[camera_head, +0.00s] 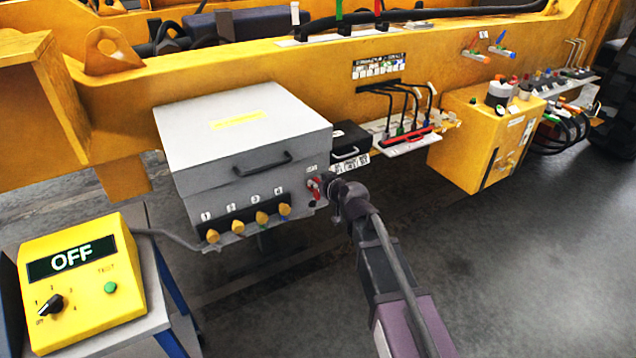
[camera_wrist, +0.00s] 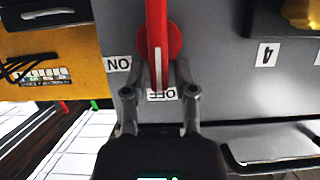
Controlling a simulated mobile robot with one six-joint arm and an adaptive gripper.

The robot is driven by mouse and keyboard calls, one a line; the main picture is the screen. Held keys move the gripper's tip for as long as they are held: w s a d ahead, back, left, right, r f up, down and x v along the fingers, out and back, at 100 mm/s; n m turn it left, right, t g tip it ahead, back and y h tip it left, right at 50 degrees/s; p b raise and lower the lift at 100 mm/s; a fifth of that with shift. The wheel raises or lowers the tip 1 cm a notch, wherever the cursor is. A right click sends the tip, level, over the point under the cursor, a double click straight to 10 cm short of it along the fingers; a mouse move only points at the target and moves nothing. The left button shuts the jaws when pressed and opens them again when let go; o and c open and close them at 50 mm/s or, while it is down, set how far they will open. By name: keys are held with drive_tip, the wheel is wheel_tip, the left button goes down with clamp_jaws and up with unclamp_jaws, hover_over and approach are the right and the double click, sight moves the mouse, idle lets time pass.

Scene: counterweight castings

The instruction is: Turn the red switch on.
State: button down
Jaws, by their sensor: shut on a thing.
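The red switch (camera_wrist: 173,42) is a round red disc with a long red handle, on the grey box's side panel. In the wrist view a white line on the handle points to the "OFF" label (camera_wrist: 162,95); the "ON" label (camera_wrist: 118,64) is to the left. My gripper (camera_wrist: 158,72) has one finger on each side of the handle and is shut on it. The fingertips cover part of the disc's edge. In the head view the red switch (camera_head: 314,188) shows at the box's right end, partly hidden by my gripper (camera_head: 325,188).
The grey box (camera_head: 185,125) has several yellow knobs (camera_head: 262,218) along its front. A yellow panel (camera_head: 125,290) showing "OFF" stands at lower left. A black case (camera_head: 348,138) and a yellow tank (camera_head: 470,150) are right of the box. The floor at right is clear.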

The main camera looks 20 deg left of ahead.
drive_tip(key=shift+f, duration=0.1)
drive_tip(key=shift+w+d+f+m+g+y+b, duration=0.3)
drive_tip(key=shift+f+m+g+y+b, duration=0.25)
drive_tip(key=shift+m+y+b, duration=1)
drive_tip(key=shift+w+d+f+m+g+y+b, duration=0.35)
drive_tip(key=shift+m+g+y+b, duration=0.35)
drive_tip(key=shift+m+b, duration=1.6)
drive_tip(key=shift+w+d+f+m+g+y+b, duration=0.2)
drive_tip(key=shift+f+m+g+y+b, duration=0.65)
drive_tip(key=shift+m, duration=1.9)
drive_tip(key=shift+r+t+y+b, duration=0.3)
drive_tip(key=shift+r, duration=0.05)
drive_tip(key=shift+a, duration=0.1)
drive_tip(key=c, duration=0.6)
unclamp_jaws()
drive_tip(key=shift+c, duration=0.2)
